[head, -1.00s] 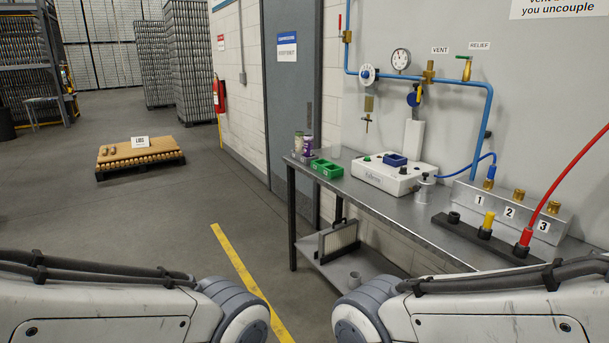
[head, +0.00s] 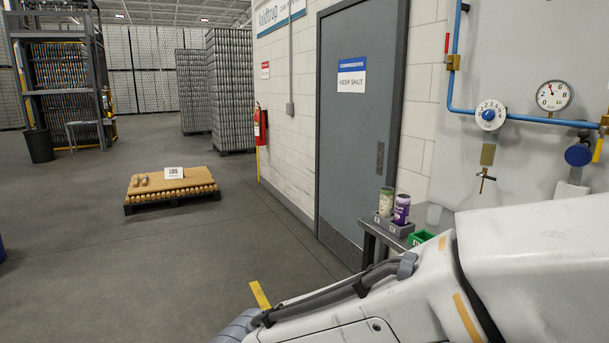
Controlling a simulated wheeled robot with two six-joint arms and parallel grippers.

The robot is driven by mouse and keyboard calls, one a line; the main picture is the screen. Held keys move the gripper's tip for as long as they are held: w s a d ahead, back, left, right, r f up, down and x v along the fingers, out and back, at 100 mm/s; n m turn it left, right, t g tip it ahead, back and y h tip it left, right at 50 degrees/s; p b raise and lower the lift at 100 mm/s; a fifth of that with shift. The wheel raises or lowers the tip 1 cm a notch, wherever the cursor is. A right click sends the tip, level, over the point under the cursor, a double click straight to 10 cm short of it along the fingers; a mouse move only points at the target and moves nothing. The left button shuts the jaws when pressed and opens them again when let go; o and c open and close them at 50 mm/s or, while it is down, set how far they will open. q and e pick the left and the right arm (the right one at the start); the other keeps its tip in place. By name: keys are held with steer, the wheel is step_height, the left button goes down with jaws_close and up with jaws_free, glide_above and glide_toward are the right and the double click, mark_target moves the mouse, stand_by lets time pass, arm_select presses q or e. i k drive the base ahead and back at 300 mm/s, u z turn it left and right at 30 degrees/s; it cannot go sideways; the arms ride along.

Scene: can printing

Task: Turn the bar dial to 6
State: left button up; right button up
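The dial (head: 489,115) is a white round face with small numbers and a blue centre knob. It is mounted on the blue pipe on the wall, at the upper right of the head view. Its numbers are too small for me to tell which one it is set to. A white pressure gauge (head: 554,95) with a needle stands on the pipe to the right of it. Neither of my grippers is in view. A white link of my own arm fills the lower right and hides most of the bench.
A grey door (head: 359,150) is to the left. A loaded pallet (head: 172,187) lies on open floor.

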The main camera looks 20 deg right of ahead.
mark_target(489, 114)
steer(key=z, duration=0.2)
steer(key=i, duration=1.3)
steer(key=z, duration=1.35)
steer(key=i, duration=1)
steer(key=z, duration=0.8)
